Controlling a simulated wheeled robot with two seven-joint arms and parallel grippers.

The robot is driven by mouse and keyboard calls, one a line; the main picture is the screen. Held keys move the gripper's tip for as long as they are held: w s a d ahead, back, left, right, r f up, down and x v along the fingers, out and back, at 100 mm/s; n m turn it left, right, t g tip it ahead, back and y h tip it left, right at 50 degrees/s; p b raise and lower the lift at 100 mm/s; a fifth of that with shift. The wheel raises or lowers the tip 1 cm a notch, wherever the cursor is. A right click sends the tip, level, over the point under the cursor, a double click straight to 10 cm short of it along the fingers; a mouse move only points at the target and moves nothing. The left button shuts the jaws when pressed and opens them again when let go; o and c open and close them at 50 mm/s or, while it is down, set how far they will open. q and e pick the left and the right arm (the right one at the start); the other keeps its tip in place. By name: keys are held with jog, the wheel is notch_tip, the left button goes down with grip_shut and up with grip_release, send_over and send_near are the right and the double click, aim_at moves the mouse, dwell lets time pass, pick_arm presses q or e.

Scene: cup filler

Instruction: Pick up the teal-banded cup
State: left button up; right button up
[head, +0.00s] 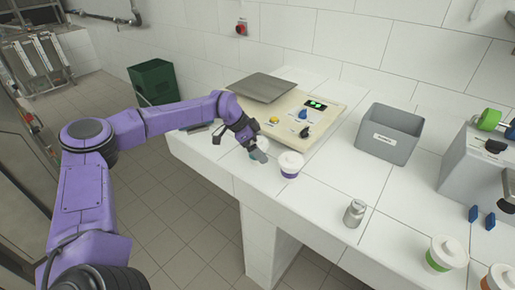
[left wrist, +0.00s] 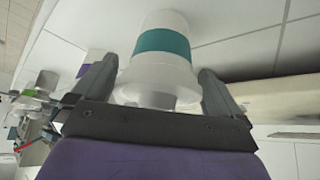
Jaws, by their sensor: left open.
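The teal-banded cup (left wrist: 165,43) is white with a wide teal band and fills the upper middle of the left wrist view. My left gripper (left wrist: 158,70) is open, with one finger on either side of the cup's near end. I cannot tell whether the fingers touch it. In the head view, my left gripper (head: 259,150) is low over the front left of the white counter and hides most of this cup. My right gripper is not in view.
A lidded purple-banded cup (head: 290,165) stands just right of the gripper. Behind is a beige panel (head: 322,90) with knobs and a display. A grey bin (head: 388,135), metal canister (head: 354,213), green-banded cup (head: 446,254) and orange-banded cup (head: 499,279) stand farther right.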

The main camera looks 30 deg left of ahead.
pick_arm(q)
jog(key=shift+w+d+f, duration=0.1)
jog(key=shift+d+f, duration=0.15)
jog(key=shift+f, duration=0.1)
jog(key=c, duration=1)
jog(key=shift+c, duration=0.2)
jog(key=shift+r, duration=0.15)
